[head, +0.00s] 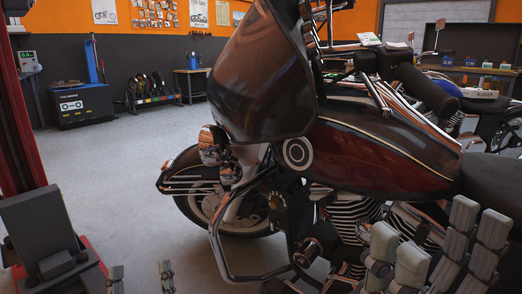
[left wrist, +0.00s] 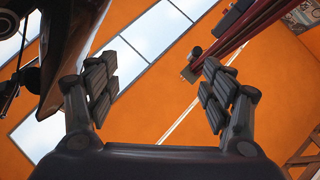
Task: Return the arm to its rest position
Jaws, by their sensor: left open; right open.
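My left gripper (head: 140,277) shows only by its fingertips at the bottom left of the head view. The tips stand apart with floor between them. In the left wrist view my left gripper (left wrist: 160,83) is open and empty, with its fingers spread against an orange wall and windows. My right gripper (head: 436,248) is at the bottom right of the head view, in front of the motorcycle's engine and seat. Its finger pairs are apart and I see nothing held. Most of both arms is out of view.
A large dark red motorcycle (head: 375,150) fills the centre and right, close to my right gripper. A dark box-shaped part (head: 40,225) stands at the lower left near my left gripper. Grey floor (head: 110,170) is clear at left. A second motorcycle (head: 500,120) stands behind.

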